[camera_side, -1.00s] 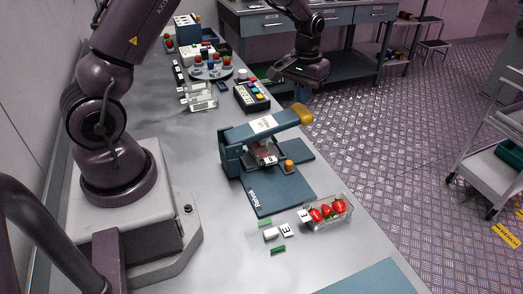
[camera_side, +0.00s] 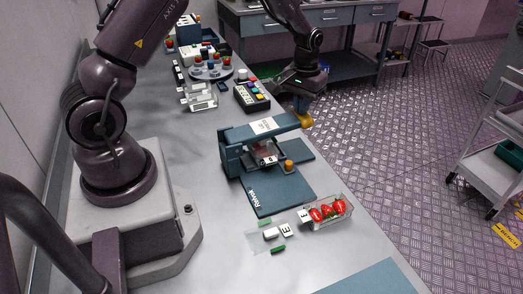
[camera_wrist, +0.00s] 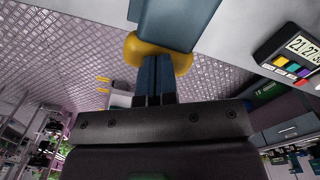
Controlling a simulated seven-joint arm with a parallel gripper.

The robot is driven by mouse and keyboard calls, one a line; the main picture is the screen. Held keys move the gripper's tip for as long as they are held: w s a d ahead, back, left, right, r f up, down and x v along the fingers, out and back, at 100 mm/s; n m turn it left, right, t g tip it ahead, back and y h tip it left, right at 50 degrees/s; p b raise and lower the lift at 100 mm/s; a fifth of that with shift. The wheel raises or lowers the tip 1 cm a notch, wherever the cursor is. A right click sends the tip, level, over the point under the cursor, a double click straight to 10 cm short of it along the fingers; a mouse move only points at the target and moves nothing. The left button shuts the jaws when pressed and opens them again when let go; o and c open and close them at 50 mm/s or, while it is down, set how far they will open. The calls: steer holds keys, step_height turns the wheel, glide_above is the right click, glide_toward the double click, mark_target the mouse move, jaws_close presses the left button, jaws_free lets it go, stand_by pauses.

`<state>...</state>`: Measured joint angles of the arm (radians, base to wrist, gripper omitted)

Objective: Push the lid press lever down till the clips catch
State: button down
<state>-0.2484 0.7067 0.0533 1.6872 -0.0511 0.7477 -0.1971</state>
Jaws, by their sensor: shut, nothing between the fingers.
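The blue lid press (camera_side: 232,152) stands on its base plate (camera_side: 262,196) on the bench. Its lever (camera_side: 262,128) reaches out to the right, sloping slightly, and ends in a yellow grip (camera_side: 305,121). A clear container with a lid (camera_side: 262,157) sits under the lever; its clips are too small to read. My gripper (camera_side: 301,108) is shut and empty, with its fingertips at the yellow grip from above. In the wrist view the closed fingers (camera_wrist: 155,75) meet the yellow grip (camera_wrist: 131,50), overlapping it; I cannot see the exact contact.
A clear punnet of strawberries (camera_side: 328,212) stands on the bench in front of the press. Small labels and green pieces (camera_side: 277,250) lie to its left. A keypad device (camera_side: 252,96), clear boxes (camera_side: 200,100) and a round berry rack (camera_side: 211,70) stand behind.

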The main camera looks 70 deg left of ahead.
steer(key=shift+f, duration=0.95)
steer(key=shift+r, duration=4.6)
steer(key=shift+s+d+f+m+g, duration=0.15)
steer(key=shift+s+d+f, duration=0.05)
steer(key=shift+s, duration=0.4)
steer(key=shift+s+d+f+m+g, duration=0.15)
steer(key=shift+s+f, duration=0.05)
steer(key=shift+s, duration=0.35)
steer(key=s+d+r+m+t, duration=0.2)
steer(key=s+d+r+t, duration=0.1)
steer(key=s+d+r, duration=0.3)
steer(key=s+d+r+m+t, duration=0.3)
steer(key=s+d+r, duration=0.2)
steer(key=s+r, duration=0.4)
steer(key=s, duration=0.5)
steer(key=shift+s+d+r, duration=0.15)
steer(key=shift+d+r, duration=0.25)
